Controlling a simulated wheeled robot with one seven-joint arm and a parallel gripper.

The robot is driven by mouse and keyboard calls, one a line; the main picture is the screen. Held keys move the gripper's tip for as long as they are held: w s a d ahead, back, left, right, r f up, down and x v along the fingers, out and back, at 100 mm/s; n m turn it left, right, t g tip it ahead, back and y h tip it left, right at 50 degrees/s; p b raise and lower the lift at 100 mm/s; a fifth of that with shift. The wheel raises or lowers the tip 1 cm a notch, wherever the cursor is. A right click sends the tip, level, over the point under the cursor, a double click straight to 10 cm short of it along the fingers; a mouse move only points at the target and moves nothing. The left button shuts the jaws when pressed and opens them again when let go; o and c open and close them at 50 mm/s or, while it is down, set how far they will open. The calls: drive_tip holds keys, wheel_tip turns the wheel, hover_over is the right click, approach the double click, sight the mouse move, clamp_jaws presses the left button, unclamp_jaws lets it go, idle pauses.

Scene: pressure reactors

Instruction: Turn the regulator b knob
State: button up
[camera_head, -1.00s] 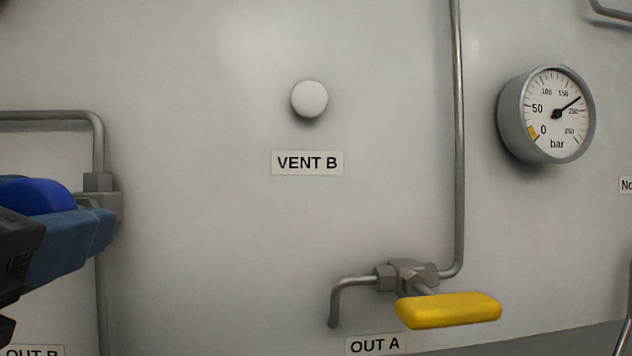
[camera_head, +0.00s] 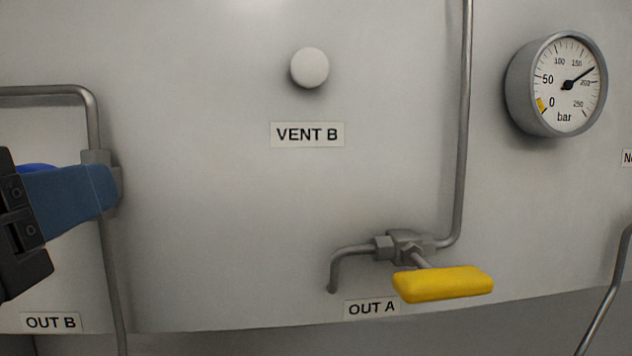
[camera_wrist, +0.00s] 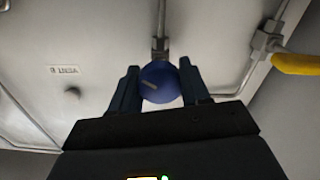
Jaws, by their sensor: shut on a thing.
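A round blue knob (camera_wrist: 160,84) with a pale pointer mark is between the two dark fingers of my gripper (camera_wrist: 158,66) in the wrist view. The fingers are shut on its sides. In the head view, my gripper (camera_head: 108,190) is at the left edge, and its blue-grey finger hides most of the blue knob (camera_head: 38,168). No regulator label is readable in either view, so I cannot read the knob's name.
A pipe (camera_head: 97,125) with a fitting runs just behind my gripper, above the OUT B label (camera_head: 52,322). A yellow valve handle (camera_head: 443,284), a white VENT B knob (camera_head: 310,67) and a pressure gauge (camera_head: 567,85) are to the right. The panel between is clear.

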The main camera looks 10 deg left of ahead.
drive_tip(key=shift+f, duration=0.3)
drive_tip(key=o, duration=1.1)
drive_tip(key=shift+r, duration=0.2)
drive_tip(key=shift+c, duration=0.2)
drive_tip(key=b+v, duration=0.1)
drive_tip(key=v, duration=0.6)
drive_tip(key=shift+s+b, duration=0.3)
drive_tip(key=shift+s, duration=0.1)
